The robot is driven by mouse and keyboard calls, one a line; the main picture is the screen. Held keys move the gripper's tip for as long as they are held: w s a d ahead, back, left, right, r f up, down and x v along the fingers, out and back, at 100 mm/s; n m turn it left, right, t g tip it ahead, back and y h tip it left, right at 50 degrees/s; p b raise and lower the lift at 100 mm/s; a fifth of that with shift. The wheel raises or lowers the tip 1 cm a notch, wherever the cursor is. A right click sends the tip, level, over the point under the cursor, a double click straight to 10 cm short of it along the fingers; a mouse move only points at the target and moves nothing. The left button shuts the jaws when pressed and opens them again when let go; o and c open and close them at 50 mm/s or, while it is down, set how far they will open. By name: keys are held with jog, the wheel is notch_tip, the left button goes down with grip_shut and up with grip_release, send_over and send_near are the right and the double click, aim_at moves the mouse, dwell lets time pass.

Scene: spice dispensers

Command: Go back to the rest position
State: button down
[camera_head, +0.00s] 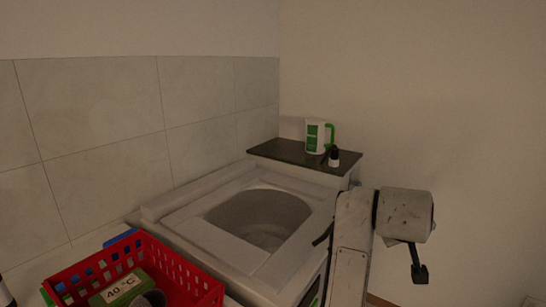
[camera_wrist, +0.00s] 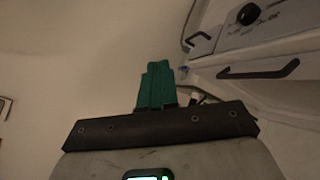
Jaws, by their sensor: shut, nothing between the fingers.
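My gripper (camera_wrist: 155,87) shows in the wrist view as two green fingers pressed together, with nothing between them. It points away from the dark mounting bar at the bottom of that view, towards a plain pale surface. In the camera_head view my pale arm stands at the right of the open-topped washing machine (camera_head: 170,212), in front of the bare wall. I cannot clearly make out the fingers in that view.
A red basket (camera_head: 185,262) holding a green box labelled 40 °C (camera_head: 118,288) is at the lower left. A white-and-green jug (camera_head: 316,137) and a small dark bottle (camera_head: 334,158) stand on a dark counter (camera_head: 285,153). A handle (camera_wrist: 272,71) and knob (camera_wrist: 248,14) show at the wrist view's upper right.

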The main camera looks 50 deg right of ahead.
jog(key=w+a+f+n+t+y+p, duration=0.1)
jog(key=w+a+f+n+t+y, duration=0.2)
jog(key=a+f, duration=0.45)
jog(key=w+a+f+n+y+p, duration=0.1)
jog(key=w+a+f+n, duration=0.3)
jog(key=w+a+f, duration=0.3)
jog(key=s+a+f+n+g+y, duration=0.1)
jog(key=s+a+f+y, duration=0.2)
jog(key=a+f, duration=0.3)
jog(key=s+a+f+n+g+y+p, duration=0.1)
jog(key=s+a+f+y, duration=0.1)
jog(key=s+a+f, duration=0.4)
jog(key=a+f, duration=0.1)
jog(key=a, duration=0.4)
jog(key=shift+a+f+y, duration=0.2)
jog(key=shift+f+y, duration=0.1)
jog(key=shift+y, duration=0.1)
jog(key=shift+s, duration=0.1)
